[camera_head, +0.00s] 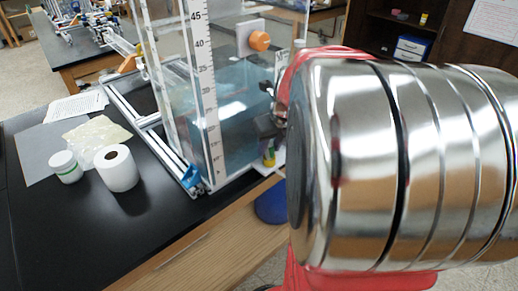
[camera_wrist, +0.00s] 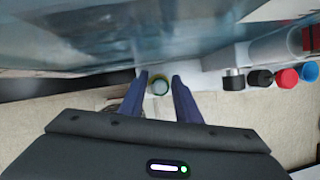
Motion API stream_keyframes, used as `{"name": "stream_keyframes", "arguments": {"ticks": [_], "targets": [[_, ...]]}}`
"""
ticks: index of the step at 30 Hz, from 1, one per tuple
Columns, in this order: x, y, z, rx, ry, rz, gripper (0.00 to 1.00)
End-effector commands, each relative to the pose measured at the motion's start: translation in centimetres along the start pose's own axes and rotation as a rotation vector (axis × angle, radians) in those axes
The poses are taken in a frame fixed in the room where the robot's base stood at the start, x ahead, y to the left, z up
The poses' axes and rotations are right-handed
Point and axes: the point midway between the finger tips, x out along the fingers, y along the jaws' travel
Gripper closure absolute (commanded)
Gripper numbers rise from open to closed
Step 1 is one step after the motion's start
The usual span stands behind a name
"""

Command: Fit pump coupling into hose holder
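In the wrist view my gripper (camera_wrist: 160,78) has two dark blue fingers standing apart. A small round green-rimmed piece (camera_wrist: 159,87) shows in the gap between the fingertips, against a white surface; a little space shows on each side of it. I cannot tell whether it is the pump coupling or part of the hose holder. In the head view a small yellow-green piece (camera_head: 269,157) sits low beside the tank's right edge. My shiny arm covers most of the gripper there, and I cannot clearly identify the coupling or holder.
A clear tank (camera_head: 205,85) with a scale and bluish contents stands on the black bench (camera_head: 95,245), close to my gripper. A white roll (camera_head: 117,168) and jar (camera_head: 66,167) stand left. Red (camera_wrist: 286,77) and blue (camera_wrist: 308,71) caps lie right.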

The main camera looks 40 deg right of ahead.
Motion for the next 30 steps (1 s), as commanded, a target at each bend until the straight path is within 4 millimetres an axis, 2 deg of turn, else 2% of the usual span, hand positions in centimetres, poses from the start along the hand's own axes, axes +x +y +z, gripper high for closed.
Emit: {"name": "stream_keyframes", "arguments": {"ticks": [2, 12, 23, 30], "targets": [[0.0, 0.0, 0.0, 0.0, 0.0, 0.0, 0.76], [0.0, 0.0, 0.0, 0.0, 0.0, 0.0, 1.0], [-0.2, 0.0, 0.1, -0.001, -0.001, 0.0, 1.0], [-1.8, 0.1, 0.8, -0.004, -0.004, 0.0, 1.0]]}}
